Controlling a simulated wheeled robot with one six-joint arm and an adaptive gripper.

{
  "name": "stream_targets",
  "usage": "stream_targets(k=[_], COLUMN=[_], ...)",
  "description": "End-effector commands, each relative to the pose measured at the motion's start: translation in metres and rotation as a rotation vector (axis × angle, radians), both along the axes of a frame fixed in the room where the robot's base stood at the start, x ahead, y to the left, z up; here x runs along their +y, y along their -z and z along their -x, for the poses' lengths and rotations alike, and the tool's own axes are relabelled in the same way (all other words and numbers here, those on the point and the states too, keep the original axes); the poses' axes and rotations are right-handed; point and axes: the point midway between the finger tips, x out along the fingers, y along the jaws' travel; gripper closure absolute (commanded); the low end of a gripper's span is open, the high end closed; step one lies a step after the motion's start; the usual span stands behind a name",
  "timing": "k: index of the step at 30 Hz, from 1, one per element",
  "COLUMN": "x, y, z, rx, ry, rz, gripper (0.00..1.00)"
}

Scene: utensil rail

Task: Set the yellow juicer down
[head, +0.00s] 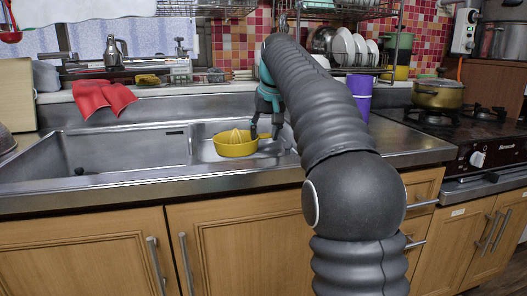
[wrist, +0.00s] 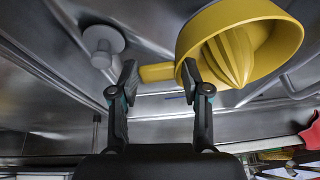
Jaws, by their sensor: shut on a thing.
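The yellow juicer (head: 236,146) is a round bowl with a ribbed cone and a short side handle. In the head view it is over the right part of the steel sink (head: 120,150); I cannot tell whether its base touches the surface below. My gripper (head: 265,130) is at the juicer's right side. In the wrist view the juicer (wrist: 245,50) fills the upper right, and its handle lies between the two fingertips of my gripper (wrist: 159,74), which is shut on it. The bowl's underside is hidden.
A grey round knob-like piece (wrist: 102,42) is beside the gripper in the wrist view. A purple cup (head: 359,96) stands right of the sink, near the stove (head: 460,122). The large left basin looks mostly clear.

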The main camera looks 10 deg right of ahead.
Motion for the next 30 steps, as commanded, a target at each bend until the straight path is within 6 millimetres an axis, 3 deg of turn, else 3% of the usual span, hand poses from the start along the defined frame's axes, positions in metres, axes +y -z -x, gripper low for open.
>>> stream_targets(k=[12, 20, 21, 23, 30], x=[0.005, 0.005, 0.005, 0.005, 0.005], y=[0.041, 0.043, 0.043, 0.043, 0.043], z=[0.000, 0.000, -0.001, -0.001, -0.001], rx=[-0.001, 0.000, 0.001, 0.001, 0.000], ry=[0.000, -0.001, -0.001, -0.001, -0.001], rz=[0.000, 0.000, 0.001, 0.001, 0.001], gripper=[1.00, 1.00, 0.43, 0.28, 0.28])
